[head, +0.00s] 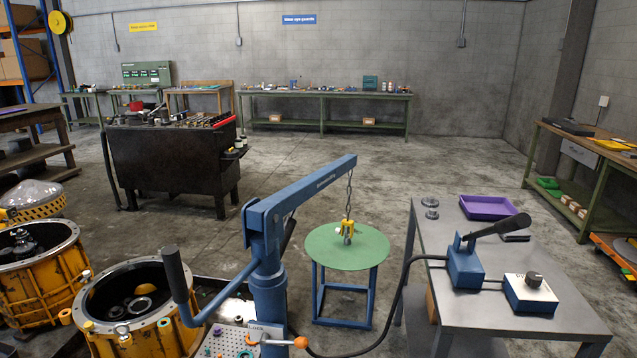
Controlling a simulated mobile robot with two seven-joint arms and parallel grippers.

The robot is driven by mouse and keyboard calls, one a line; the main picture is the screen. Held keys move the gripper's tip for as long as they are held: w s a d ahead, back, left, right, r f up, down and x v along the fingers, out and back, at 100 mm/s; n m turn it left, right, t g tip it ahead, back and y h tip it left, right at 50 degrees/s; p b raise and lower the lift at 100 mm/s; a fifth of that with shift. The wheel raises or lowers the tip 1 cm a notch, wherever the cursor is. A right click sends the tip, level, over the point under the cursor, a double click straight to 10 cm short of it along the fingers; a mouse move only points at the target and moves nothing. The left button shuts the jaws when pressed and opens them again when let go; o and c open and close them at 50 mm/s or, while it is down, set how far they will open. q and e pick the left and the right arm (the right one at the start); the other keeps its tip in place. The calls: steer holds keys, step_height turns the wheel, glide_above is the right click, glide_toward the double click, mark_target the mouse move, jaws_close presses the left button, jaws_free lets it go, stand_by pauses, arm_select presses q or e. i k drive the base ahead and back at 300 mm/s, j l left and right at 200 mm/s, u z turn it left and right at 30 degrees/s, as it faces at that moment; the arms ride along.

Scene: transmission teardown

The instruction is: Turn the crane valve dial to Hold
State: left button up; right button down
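The valve box (529,294) is blue with a pale top and sits on the grey metal table at the right. A dark round dial (533,279) stands on its top. The dial's markings are too small to read, so its setting cannot be told. A blue pump unit (466,262) with a long black-gripped lever (497,228) stands to its left, joined to it by short lines. The blue crane (268,260) stands at the centre, its boom reaching up and right. Its hook (348,229) hangs on a chain over a round green table. Neither of my grippers is in view.
The grey table (440,247) also holds a purple tray (488,207) and small metal parts. A black hose (397,290) runs from the pump unit toward the crane. The green round table (335,246) is bare. Yellow housings (100,335) stand at the lower left.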

mark_target(532, 280)
steer(key=z, duration=2.55)
steer(key=i+j+z, duration=0.1)
steer(key=j+z, duration=0.2)
steer(key=i+j+z, duration=0.1)
steer(key=j+z, duration=0.2)
steer(key=j, duration=0.15)
